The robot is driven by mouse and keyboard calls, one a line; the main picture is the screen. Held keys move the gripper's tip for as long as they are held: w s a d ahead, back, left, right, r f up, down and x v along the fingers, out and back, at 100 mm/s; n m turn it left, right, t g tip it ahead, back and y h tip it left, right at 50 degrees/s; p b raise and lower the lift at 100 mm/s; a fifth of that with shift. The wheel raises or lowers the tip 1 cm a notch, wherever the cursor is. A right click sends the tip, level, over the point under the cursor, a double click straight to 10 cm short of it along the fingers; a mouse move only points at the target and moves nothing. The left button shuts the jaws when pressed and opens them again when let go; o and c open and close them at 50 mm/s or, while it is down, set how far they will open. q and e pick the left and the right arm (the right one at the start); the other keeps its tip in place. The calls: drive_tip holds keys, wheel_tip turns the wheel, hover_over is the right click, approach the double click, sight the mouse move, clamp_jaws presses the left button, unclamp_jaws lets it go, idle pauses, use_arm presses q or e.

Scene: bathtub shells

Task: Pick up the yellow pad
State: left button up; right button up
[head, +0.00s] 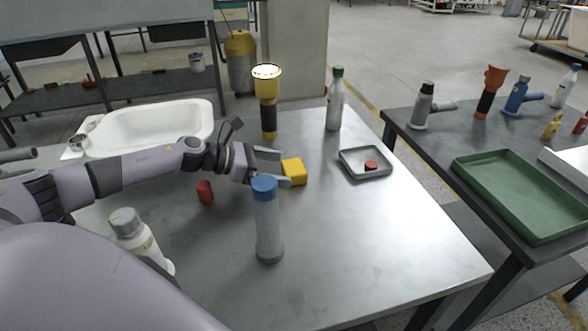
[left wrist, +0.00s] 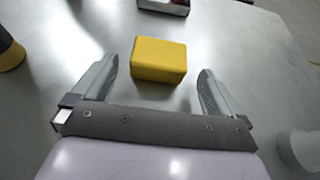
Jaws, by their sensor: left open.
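The yellow pad (head: 294,172) is a small block on the grey metal table, right of my left gripper in the head view. My left gripper (head: 283,168) is open, with its fingers low over the table and pointing at the pad. In the left wrist view the pad (left wrist: 158,60) lies ahead, between the lines of the two spread fingertips (left wrist: 160,82). Its near face is at about the fingertips, and I see no contact. The blue-capped grey bottle hides part of the near finger in the head view. My right gripper is not in view.
The blue-capped bottle (head: 267,222) stands just in front of the gripper. A yellow-and-black flashlight (head: 267,100) stands behind it. A red piece (head: 205,192) and a white bottle (head: 139,238) are left. A grey tray (head: 350,173) is right. The table's front right is clear.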

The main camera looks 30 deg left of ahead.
sight(294, 171)
use_arm(q)
drive_tip(key=shift+x, duration=1.45)
drive_tip(key=c, duration=1)
drive_tip(key=shift+o, duration=0.2)
drive_tip(key=shift+r, duration=0.1)
